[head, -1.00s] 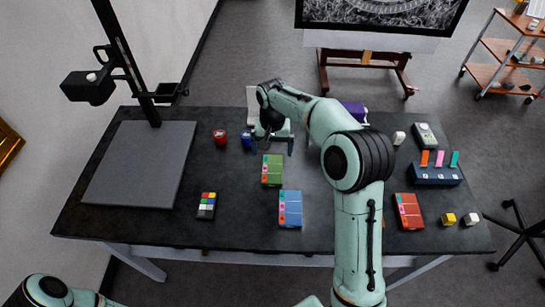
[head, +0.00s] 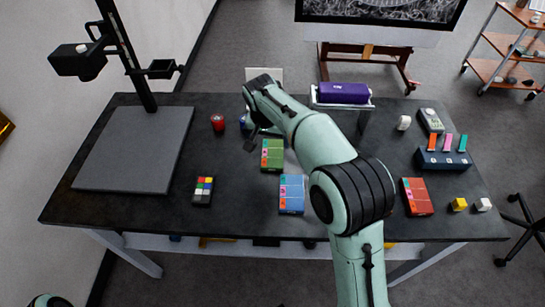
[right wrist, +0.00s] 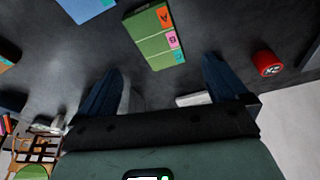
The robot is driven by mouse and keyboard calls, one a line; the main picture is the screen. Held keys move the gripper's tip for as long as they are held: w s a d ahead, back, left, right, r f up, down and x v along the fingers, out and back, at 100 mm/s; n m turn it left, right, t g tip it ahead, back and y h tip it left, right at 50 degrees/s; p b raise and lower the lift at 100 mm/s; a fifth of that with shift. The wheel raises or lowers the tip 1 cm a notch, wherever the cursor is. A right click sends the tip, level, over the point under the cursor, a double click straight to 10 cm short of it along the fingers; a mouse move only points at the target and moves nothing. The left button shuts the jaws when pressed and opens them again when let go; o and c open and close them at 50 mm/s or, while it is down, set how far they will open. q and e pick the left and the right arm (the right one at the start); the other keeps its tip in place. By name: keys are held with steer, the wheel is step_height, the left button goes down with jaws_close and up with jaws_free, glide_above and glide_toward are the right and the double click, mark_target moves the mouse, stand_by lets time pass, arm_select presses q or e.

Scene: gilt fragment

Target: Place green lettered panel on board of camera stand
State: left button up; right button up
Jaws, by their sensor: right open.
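The green lettered panel (head: 272,154) lies flat on the dark table. In the right wrist view the panel (right wrist: 148,45) shows orange and pink tabs with letters and a teal tab. The flat grey board (head: 130,150) of the camera stand (head: 125,55) lies bare at the table's left. My right gripper (head: 252,141) is open and empty, just left of and behind the panel, partly hidden by its own arm. In the right wrist view its fingers (right wrist: 160,88) are spread, and the panel lies beyond them, apart. My left gripper is out of view.
A blue panel (head: 291,194) lies just in front of the green one. A colour checker (head: 203,190) and a red pot (head: 217,122) lie between it and the board. A red panel (head: 416,197) is at right. A purple item (head: 344,93) rests on a stand behind my arm.

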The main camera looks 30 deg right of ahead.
mark_target(272, 152)
steer(key=x, duration=1)
steer(key=shift+d, duration=0.2)
steer(key=c, duration=1.2)
